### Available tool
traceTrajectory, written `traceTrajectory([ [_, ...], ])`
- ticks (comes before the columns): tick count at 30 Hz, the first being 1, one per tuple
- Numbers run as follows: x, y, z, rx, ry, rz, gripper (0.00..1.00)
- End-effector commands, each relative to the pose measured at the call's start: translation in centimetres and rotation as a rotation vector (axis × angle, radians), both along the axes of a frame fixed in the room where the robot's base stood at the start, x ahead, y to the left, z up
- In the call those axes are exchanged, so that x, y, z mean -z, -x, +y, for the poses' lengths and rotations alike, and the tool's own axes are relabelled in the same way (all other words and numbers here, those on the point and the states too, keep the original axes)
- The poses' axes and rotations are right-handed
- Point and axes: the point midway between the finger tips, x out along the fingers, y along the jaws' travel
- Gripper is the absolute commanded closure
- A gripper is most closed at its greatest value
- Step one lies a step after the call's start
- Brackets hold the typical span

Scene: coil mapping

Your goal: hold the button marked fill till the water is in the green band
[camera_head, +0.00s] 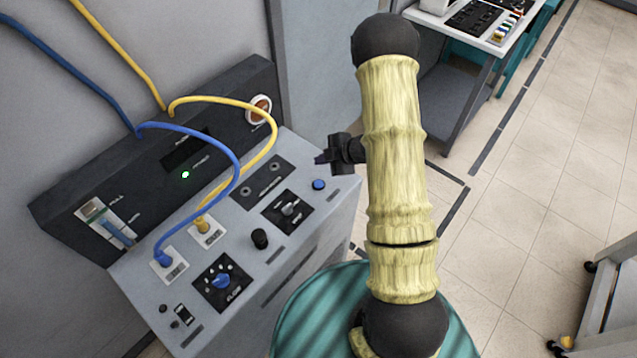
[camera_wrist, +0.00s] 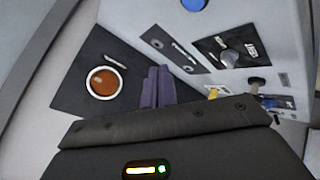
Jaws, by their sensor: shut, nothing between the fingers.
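A grey console (camera_head: 330,215) with a dark upright back panel (camera_head: 225,105) stands at the left in the head view. A round orange-brown disc in a white ring (camera_head: 259,108) is on the panel's right end; it also shows in the wrist view (camera_wrist: 104,82). A round blue button (camera_head: 319,184) is on the console's right end. I cannot read which control is marked fill, and I make out no green band. My gripper (camera_head: 320,160) is shut and empty, above the console's right end. Its fingers (camera_wrist: 157,88) appear right of the disc in the wrist view, apart from it.
A blue cable (camera_head: 238,172) and a yellow cable (camera_head: 275,140) arch over the console. The console also carries a blue knob (camera_head: 221,281), a black knob (camera_head: 260,239) and a switch (camera_head: 290,209). A white-topped bench (camera_head: 475,45) stands behind. The tiled floor at right is mostly clear.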

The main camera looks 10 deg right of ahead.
Motion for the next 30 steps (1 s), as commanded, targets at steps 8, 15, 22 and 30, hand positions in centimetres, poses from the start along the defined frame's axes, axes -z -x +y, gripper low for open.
traceTrajectory([
  [8,2.3,0.0,0.0,0.001,0.001,0.001,1.00],
  [15,5.2,0.0,0.0,0.001,0.000,0.001,1.00],
  [22,7.8,0.0,0.0,0.002,0.000,0.001,1.00],
  [30,8.8,0.0,0.0,0.002,0.001,0.001,1.00],
])
